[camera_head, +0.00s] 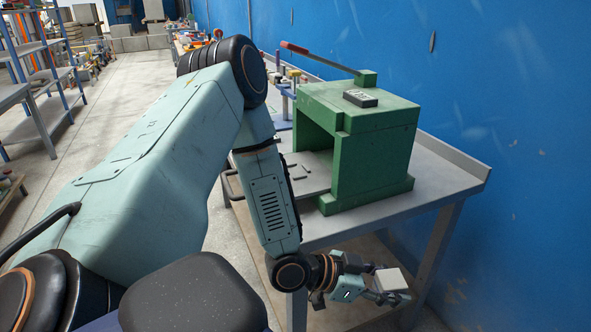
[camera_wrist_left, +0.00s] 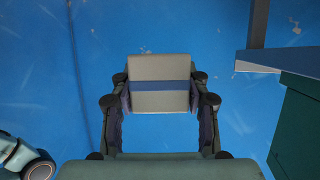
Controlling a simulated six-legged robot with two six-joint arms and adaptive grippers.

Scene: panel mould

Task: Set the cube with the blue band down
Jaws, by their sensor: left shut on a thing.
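The cube with the blue band (camera_wrist_left: 160,68) is grey-white in the left wrist view, with a blue stripe across its middle. My left gripper (camera_wrist_left: 160,90) is shut on it, one finger against each side. In the head view the cube (camera_head: 391,280) shows as a pale block at the tips of my left gripper (camera_head: 380,290), in front of the table's near right part and below the level of its top. The band cannot be made out there. Nothing is seen touching the cube from below. My right gripper is in neither view.
A grey metal table (camera_head: 425,207) stands against a blue wall (camera_head: 500,90). A green press-like frame (camera_head: 375,155) with a red-handled lever (camera_head: 318,57) stands on it, a small black box (camera_head: 360,98) on top. The table's near right top is bare. Shelves (camera_head: 40,80) stand far left.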

